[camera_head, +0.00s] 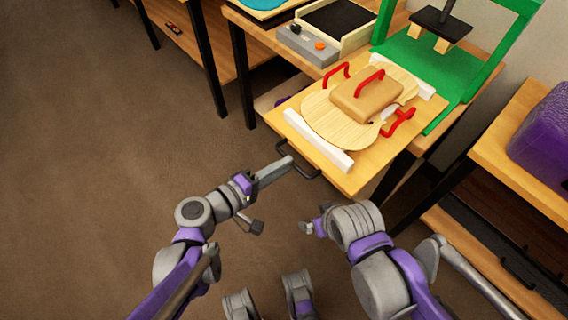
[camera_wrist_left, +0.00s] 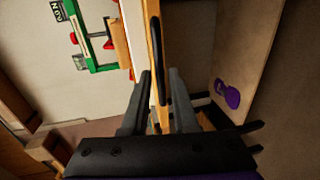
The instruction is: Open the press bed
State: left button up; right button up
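The press bed (camera_head: 342,174) is a wooden board reaching out in front of the green press (camera_head: 415,52). A violin body (camera_head: 325,120) with a tan block (camera_head: 367,95) and red handles lies on it. A dark bar handle (camera_head: 298,160) runs along the bed's front edge. My left gripper (camera_head: 285,166) is at this handle. In the left wrist view its fingers (camera_wrist_left: 160,98) are apart, with the black handle (camera_wrist_left: 154,50) and bed edge in line between them; contact is unclear. My right gripper (camera_head: 312,228) is low, away from the bed; its fingers are hard to make out.
A grey control box (camera_head: 307,45) with an orange knob and a black-topped tray (camera_head: 338,20) stand left of the press. A purple case (camera_head: 543,140) sits on the wooden bench at right. The brown floor (camera_head: 110,150) in front and left is clear.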

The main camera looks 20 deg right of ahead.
pick_arm(q)
jog(key=p+v, duration=0.1)
jog(key=v, duration=0.9)
jog(key=shift+s, duration=0.1)
